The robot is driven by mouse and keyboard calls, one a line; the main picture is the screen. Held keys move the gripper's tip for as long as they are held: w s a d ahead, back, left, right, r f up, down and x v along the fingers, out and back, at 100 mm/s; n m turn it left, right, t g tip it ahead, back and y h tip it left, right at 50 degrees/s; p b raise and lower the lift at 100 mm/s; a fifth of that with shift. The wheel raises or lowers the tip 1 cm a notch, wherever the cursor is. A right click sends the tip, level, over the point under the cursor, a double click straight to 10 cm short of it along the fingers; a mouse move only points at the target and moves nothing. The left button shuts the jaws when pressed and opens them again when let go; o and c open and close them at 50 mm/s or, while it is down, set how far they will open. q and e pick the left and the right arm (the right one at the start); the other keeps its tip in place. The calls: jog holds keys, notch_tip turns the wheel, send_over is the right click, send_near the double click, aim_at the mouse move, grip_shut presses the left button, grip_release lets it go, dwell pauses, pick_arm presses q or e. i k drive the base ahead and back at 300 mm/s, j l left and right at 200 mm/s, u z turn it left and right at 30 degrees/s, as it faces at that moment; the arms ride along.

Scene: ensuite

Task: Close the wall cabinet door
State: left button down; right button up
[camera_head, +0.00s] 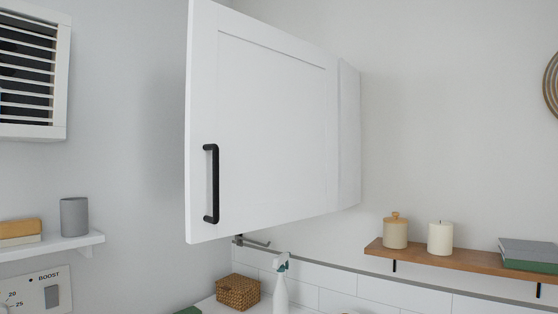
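The white wall cabinet door (270,130) fills the middle of the head view. It stands open, swung out from the wall, with its panelled face toward me. A black bar handle (211,184) is upright near its left, free edge. The white cabinet side (349,135) shows at the right of the door, where the hinge side appears to be. The inside of the cabinet is hidden behind the door. Neither of my grippers is in view, and nothing touches the door or handle.
Below are a wicker box (238,292) and a white spray bottle (281,288). A wooden shelf (470,262) at right holds a jar (395,231), a candle (440,238) and books (528,254). A white shelf (50,246) with a grey cup (74,216) is at left. The air before the door looks clear.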

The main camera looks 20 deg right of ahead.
aim_at(260, 102)
jog(key=i+z, duration=0.5)
jog(key=i+j+z, duration=0.15)
jog(key=i+z, duration=0.35)
jog(key=i, duration=0.15)
